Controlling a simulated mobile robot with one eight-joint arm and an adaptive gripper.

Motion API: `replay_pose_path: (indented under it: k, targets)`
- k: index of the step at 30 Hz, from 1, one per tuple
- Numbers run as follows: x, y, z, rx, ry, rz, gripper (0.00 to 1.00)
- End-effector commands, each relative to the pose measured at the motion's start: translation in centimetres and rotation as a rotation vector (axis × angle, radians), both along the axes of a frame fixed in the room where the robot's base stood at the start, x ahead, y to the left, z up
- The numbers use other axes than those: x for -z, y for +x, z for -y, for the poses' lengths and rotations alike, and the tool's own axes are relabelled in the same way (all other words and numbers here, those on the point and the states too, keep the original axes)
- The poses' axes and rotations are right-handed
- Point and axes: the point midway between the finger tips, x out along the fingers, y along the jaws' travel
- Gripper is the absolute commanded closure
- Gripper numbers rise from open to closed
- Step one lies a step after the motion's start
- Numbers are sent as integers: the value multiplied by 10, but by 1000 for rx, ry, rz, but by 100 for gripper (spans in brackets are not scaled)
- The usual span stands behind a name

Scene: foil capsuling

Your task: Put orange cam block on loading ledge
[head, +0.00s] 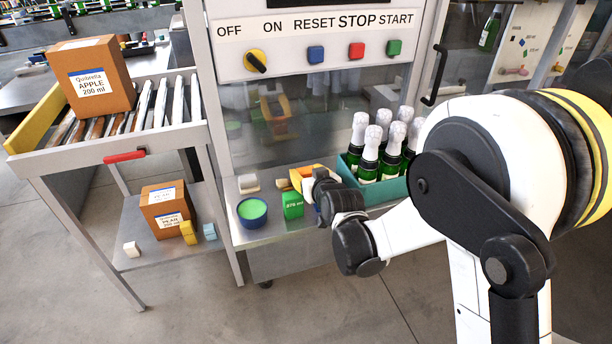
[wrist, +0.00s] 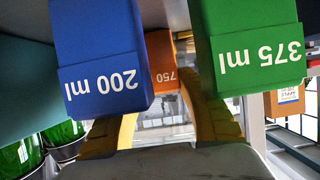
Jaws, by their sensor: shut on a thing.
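The orange cam block (wrist: 165,62), marked 750, shows in the wrist view between the yellow fingers of my gripper (wrist: 160,110), which is shut on it. The blue 200 ml block (wrist: 100,55) and green 375 ml block (wrist: 248,45) are nearer the wrist camera on either side and partly cover the view. In the head view my gripper (head: 308,178) is low over the grey ledge (head: 262,234) below the machine window, just behind the green block. My wrist hides part of this area, and I cannot clearly make out the orange block there.
A teal crate (head: 388,190) of foil-topped bottles stands close on the right.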

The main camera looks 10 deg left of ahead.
Motion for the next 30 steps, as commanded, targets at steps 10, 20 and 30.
replay_pose_path:
  k: [10,20,30]
  targets:
    - [2,0,0,0,0,0,37]
    - [-1,0,0,0,0,0,37]
    - [-30,-51,31,0,1,0,37]
